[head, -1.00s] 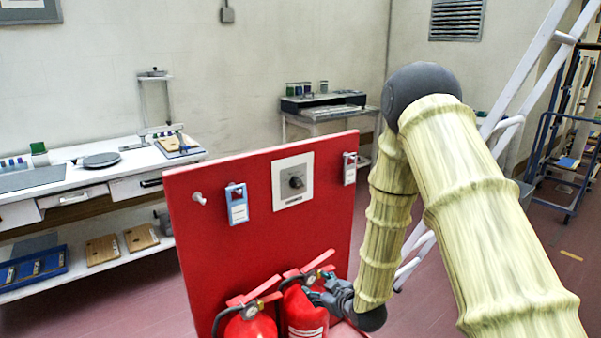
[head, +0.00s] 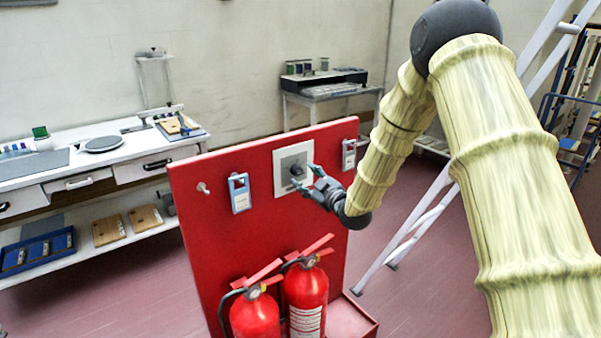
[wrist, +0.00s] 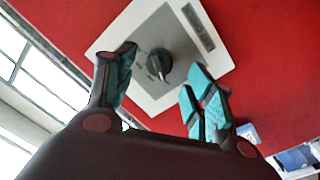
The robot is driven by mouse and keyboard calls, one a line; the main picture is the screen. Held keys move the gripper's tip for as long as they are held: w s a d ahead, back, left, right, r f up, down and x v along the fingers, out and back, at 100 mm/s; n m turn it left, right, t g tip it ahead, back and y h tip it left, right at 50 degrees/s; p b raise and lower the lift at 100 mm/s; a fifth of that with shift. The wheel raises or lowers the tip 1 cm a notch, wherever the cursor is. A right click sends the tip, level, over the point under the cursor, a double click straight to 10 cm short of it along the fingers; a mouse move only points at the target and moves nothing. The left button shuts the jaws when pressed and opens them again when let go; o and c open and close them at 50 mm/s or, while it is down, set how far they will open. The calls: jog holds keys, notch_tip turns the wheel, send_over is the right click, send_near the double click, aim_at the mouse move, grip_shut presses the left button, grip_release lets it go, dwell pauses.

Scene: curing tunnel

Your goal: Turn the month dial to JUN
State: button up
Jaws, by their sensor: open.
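The month dial is a dark round knob (wrist: 159,63) on a grey plate with a white frame (head: 279,184), fixed to the upright red board (head: 215,223). In the wrist view the knob shows between my two teal-padded fingers, with a pale mark on its near side. The month lettering is too small to read. My gripper (head: 307,179) is open in front of the plate, a little to the right of the knob in the head view. In the wrist view (wrist: 160,88) its fingers stand on either side of the knob and appear apart from it.
A white peg (head: 203,188) sticks out at far left. Two red extinguishers (head: 305,295) stand below. A ladder (head: 415,225) stands at right.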

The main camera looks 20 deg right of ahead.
aim_at(301, 174)
jog(key=shift+x, duration=2.05)
jog(key=c, duration=1)
